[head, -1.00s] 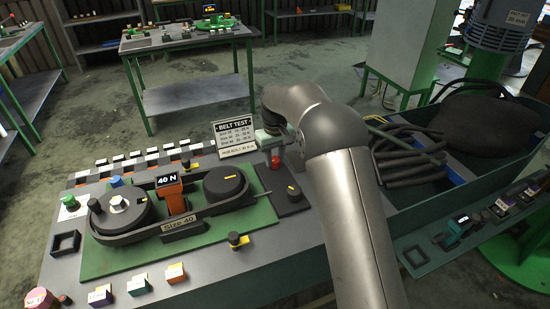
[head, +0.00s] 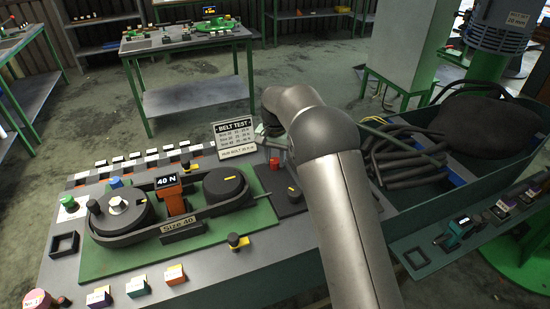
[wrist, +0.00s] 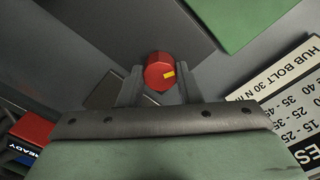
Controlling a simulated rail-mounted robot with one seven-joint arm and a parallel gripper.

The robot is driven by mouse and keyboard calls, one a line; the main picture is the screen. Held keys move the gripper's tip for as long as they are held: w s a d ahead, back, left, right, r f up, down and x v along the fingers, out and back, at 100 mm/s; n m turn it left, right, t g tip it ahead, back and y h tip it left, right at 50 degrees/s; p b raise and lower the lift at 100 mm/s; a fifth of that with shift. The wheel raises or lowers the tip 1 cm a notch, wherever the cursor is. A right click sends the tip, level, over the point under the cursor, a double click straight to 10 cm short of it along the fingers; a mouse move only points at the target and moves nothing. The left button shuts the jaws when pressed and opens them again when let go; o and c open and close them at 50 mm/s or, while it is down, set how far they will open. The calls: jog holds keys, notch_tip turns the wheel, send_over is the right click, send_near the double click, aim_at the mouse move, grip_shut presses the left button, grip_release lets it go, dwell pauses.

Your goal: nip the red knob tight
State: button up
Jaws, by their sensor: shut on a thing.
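The red knob (wrist: 160,68) is round, with a small yellow mark near its edge in the wrist view. My gripper (wrist: 159,84) has one finger on each side of it and is shut on it. The belt rig has a dark belt around two pulleys (head: 225,184) on a green plate (head: 262,215). Its orange gauge (head: 168,193) reads 40 N.
A BELT TEST sign (head: 235,138) stands close behind the knob; its printed face also shows at the right of the wrist view (wrist: 285,100). A bin of dark hoses (head: 410,165) is at the right.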

aim_at(275, 160)
jog(key=shift+r+m, duration=0.1)
jog(key=shift+m, duration=0.5)
jog(key=o, duration=1)
notch_tip(275, 160, up, 17)
jog(key=shift+r+b, duration=0.2)
jog(key=shift+b, duration=0.15)
